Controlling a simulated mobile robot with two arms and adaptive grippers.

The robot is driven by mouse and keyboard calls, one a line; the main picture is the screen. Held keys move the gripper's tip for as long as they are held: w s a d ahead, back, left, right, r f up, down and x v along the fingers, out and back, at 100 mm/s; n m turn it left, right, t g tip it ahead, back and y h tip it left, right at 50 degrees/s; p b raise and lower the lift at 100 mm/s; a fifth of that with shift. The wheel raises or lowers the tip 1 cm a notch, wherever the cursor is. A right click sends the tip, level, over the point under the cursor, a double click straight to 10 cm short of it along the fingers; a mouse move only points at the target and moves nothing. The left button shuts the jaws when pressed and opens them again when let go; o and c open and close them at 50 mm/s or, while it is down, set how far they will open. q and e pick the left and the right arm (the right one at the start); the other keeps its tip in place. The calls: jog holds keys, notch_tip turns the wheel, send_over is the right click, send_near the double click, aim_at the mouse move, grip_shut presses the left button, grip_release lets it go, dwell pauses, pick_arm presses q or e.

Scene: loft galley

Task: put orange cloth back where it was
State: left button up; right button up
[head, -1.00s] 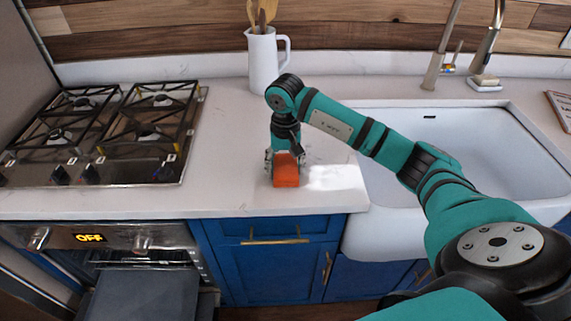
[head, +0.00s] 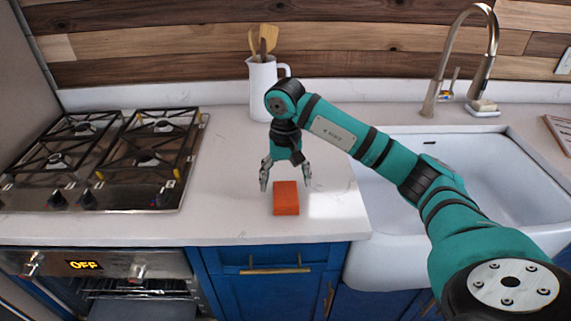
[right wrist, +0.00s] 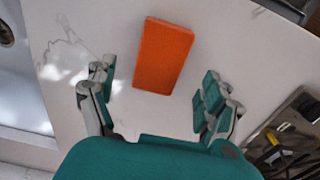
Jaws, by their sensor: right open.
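The orange cloth (head: 286,199) is a flat, block-like folded piece lying on the white counter (head: 235,215), between the stove and the sink. It also shows in the right wrist view (right wrist: 164,56), lying beyond and between the fingers. My right gripper (head: 286,184) is open and empty, just behind and above the cloth in the head view. In the right wrist view my right gripper (right wrist: 160,97) has its fingers spread to either side, apart from the cloth. My left gripper is not in view.
A gas stove (head: 100,155) is at the left and a white sink (head: 460,190) with a tall faucet (head: 487,60) at the right. A white pitcher (head: 262,88) with wooden utensils stands behind my right gripper. The counter around the cloth is clear.

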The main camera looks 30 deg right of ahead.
aim_at(285, 193)
notch_tip(285, 193, up, 7)
dwell(0.3)
dwell(0.5)
